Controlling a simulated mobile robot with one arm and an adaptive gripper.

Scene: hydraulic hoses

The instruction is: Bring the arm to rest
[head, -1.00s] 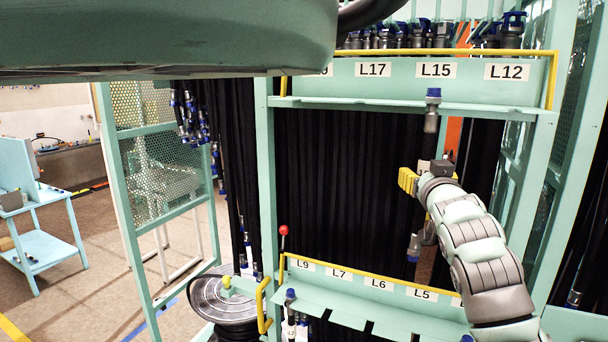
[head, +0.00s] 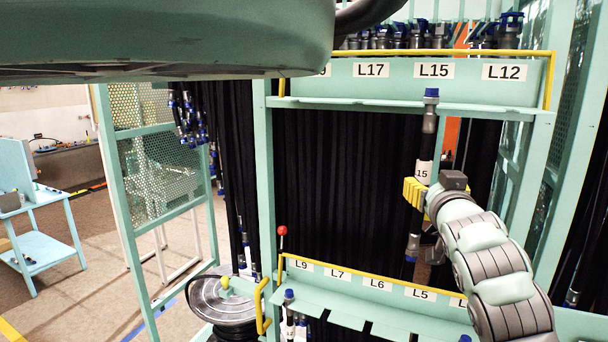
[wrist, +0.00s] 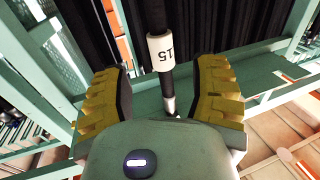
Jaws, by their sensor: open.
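My gripper (head: 416,192) has yellow ridged fingers and is in front of the rack at the right of the head view. In the wrist view its two fingers (wrist: 165,98) are spread wide and nothing is clamped between them. A dark hose with a white label reading 15 (head: 424,172) hangs upright below the L15 slot (head: 434,70), its blue-capped top at the upper shelf. In the wrist view this hose (wrist: 158,53) runs between and beyond the fingers. Whether it touches them I cannot tell.
The upper shelf (head: 400,105) and lower labelled shelf (head: 350,300) cross the green frame, with black hoses (head: 340,190) behind. A round reel (head: 222,300) and a red-knobbed lever (head: 283,231) stand lower left. A small table (head: 45,250) is far left, with open floor near it.

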